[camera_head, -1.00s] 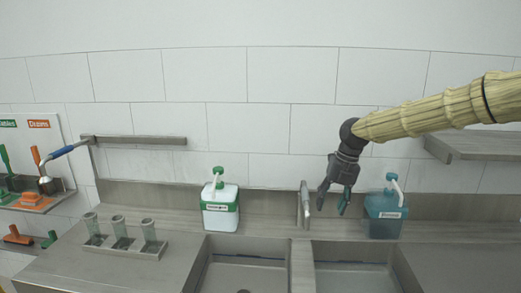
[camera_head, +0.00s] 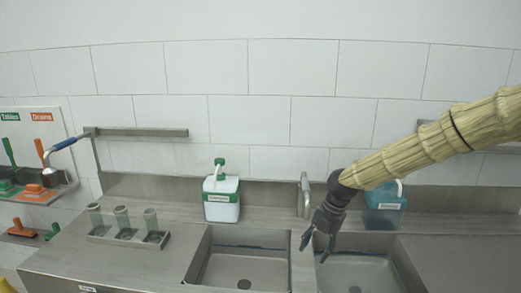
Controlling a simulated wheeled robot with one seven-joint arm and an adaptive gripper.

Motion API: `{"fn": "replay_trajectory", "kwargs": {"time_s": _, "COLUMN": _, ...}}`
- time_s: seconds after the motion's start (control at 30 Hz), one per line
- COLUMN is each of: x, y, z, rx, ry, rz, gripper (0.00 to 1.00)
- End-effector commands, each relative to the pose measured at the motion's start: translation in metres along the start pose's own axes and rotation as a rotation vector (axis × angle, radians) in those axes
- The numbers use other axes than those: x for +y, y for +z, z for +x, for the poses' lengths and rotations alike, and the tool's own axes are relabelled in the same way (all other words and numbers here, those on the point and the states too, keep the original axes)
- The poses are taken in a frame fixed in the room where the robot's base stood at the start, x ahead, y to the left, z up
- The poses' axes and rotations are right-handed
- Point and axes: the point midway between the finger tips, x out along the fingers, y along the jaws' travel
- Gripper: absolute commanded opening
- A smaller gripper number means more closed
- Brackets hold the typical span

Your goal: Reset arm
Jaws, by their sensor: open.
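My gripper (camera_head: 317,246) hangs from the yellow-sleeved arm (camera_head: 435,143) that comes in from the right. It is open, with nothing seen between its fingers, and points down over the area of the right sink basin (camera_head: 370,271), near the divider between the two basins. The grey faucet (camera_head: 304,194) stands just behind and left of it in the picture. A blue-green pump container (camera_head: 384,213) is partly hidden behind my arm.
A white and green pump container (camera_head: 221,194) stands behind the left sink basin (camera_head: 240,268). A rack (camera_head: 127,238) with glass tubes stands at the left. A wall board (camera_head: 38,140) holds brushes and tools. A spray arm (camera_head: 66,144) hangs by the wall shelf (camera_head: 142,132).

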Motion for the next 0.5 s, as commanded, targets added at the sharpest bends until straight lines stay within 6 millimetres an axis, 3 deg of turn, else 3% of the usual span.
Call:
{"fn": "replay_trajectory", "kwargs": {"time_s": 0.03, "x": -0.007, "y": -0.009, "z": 0.03, "rx": 0.015, "ry": -0.003, "rz": 0.067, "gripper": 0.49}}
{"fn": "replay_trajectory", "kwargs": {"time_s": 0.2, "x": -0.029, "y": -0.036, "z": 0.125, "rx": 0.051, "ry": -0.001, "rz": 0.378, "gripper": 0.49}}
{"fn": "replay_trajectory", "kwargs": {"time_s": 0.5, "x": -0.098, "y": -0.103, "z": 0.263, "rx": 0.07, "ry": -0.019, "rz": 0.977, "gripper": 0.49}}
